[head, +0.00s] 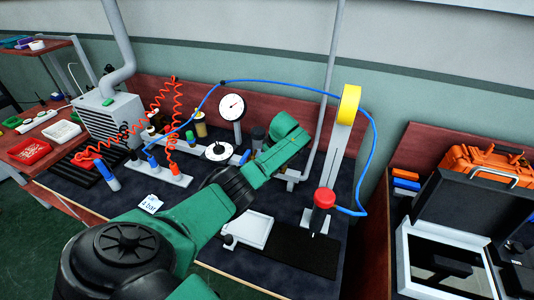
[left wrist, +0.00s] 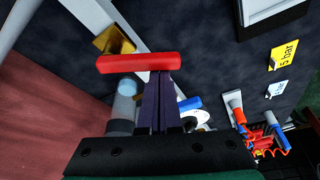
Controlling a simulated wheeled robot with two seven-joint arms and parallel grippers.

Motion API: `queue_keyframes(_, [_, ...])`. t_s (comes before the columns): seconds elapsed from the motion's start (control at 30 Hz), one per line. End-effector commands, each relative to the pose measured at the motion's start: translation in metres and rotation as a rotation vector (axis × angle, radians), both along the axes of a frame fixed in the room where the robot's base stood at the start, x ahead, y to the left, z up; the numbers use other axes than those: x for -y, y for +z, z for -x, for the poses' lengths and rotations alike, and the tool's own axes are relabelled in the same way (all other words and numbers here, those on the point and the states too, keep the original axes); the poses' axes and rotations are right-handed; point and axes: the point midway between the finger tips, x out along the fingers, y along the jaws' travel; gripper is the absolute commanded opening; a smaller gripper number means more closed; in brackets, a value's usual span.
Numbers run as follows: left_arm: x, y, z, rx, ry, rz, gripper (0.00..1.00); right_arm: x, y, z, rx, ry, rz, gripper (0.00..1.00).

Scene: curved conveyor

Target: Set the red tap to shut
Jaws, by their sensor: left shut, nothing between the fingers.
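The red tap shows in the left wrist view as a red bar handle (left wrist: 140,62) beside a brass body (left wrist: 113,40). The handle lies nearly level in that picture, slantwise to the pale rail (left wrist: 140,38) behind it. My left gripper (left wrist: 159,76) is shut and empty, its dark fingers pressed together. The fingertips end at the right half of the handle, at its lower edge; I cannot tell whether they touch it. In the head view my green left arm covers the tap and the gripper's fingers. My right gripper is in neither view.
A dial gauge (head: 231,107) and a blue hose (head: 290,87) stand behind my arm. A press with a red knob (head: 325,197) and yellow wheel (head: 348,104) is to the right. A white tray (head: 254,230) lies in front. A grey pipe (head: 331,80) rises behind.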

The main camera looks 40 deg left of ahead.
Motion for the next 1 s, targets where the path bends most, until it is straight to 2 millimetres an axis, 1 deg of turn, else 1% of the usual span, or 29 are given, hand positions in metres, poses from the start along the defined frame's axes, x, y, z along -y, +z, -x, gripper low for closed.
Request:
queue_keyframes(0.03, [0.005, -0.002, 0.000, 0.000, 0.039, 0.004, 0.00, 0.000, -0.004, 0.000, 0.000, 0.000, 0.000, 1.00])
queue_keyframes(0.2, [0.013, -0.003, 0.003, 0.000, 0.191, 0.003, 0.00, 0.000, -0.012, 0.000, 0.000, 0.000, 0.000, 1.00])
queue_keyframes(0.43, [0.022, -0.001, 0.004, 0.000, 0.353, 0.002, 0.00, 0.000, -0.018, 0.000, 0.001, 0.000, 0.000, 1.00])
queue_keyframes(0.7, [0.028, -0.001, 0.004, 0.001, 0.355, 0.001, 0.00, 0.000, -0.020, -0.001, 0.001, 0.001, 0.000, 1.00])
queue_keyframes(1.0, [0.029, 0.000, 0.004, 0.001, 0.352, 0.001, 0.00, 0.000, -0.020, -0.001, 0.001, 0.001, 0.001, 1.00])
